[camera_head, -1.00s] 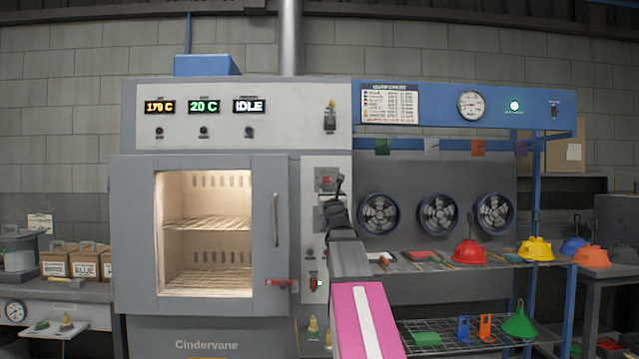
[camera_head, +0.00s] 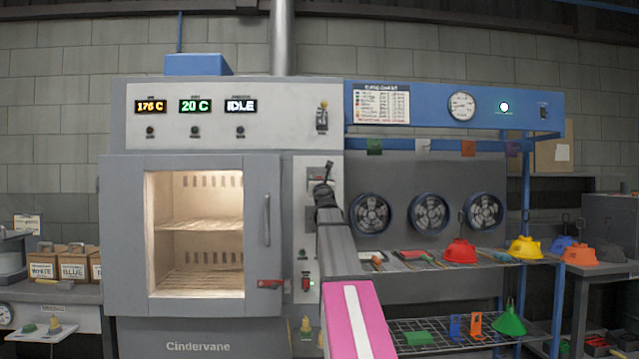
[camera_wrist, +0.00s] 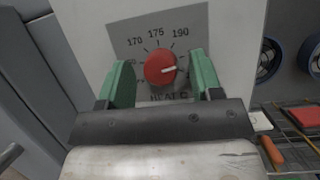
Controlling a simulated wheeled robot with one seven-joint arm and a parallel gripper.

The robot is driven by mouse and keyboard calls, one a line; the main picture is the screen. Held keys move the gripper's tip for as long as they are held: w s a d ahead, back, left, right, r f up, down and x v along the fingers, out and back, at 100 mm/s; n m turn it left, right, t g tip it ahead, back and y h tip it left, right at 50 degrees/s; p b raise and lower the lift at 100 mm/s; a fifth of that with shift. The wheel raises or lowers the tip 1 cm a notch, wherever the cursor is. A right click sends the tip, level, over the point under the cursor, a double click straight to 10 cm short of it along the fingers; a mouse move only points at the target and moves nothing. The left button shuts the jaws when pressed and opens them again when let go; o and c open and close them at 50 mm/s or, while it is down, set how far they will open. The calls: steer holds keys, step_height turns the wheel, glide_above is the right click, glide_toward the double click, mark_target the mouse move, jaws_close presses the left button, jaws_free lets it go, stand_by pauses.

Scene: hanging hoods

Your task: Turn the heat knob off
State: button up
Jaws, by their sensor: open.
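The red heat knob (camera_wrist: 160,67) is on a grey dial plate marked 170, 175 and 190 in the wrist view. My gripper (camera_wrist: 163,75) is open, with one green finger on each side of the knob and a gap visible on both sides. Part of the lettering under the knob is hidden by my gripper. In the head view my arm reaches up to the oven's control panel (camera_head: 305,215), and my gripper (camera_head: 323,178) covers the knob there.
The oven (camera_head: 120,240) shows orange 176 C, green 20 C and IDLE on its displays. To the right is a rack shelf (camera_head: 400,266) with coloured hoods, below several fans.

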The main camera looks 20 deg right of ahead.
steer(key=c, duration=0.9)
steer(key=shift+n+y, duration=0.4)
steer(key=shift+n, duration=0.3)
steer(key=m+g, duration=0.3)
steer(key=m, duration=0.9)
steer(key=m+g+h, duration=0.1)
steer(key=m+g, duration=0.2)
steer(key=m, duration=0.9)
steer(key=m+g, duration=0.3)
steer(key=m, duration=0.8)
steer(key=shift+a+r+m, duration=0.15)
steer(key=shift+r+m, duration=0.1)
steer(key=shift+m, duration=0.15)
steer(key=shift+h, duration=0.4)
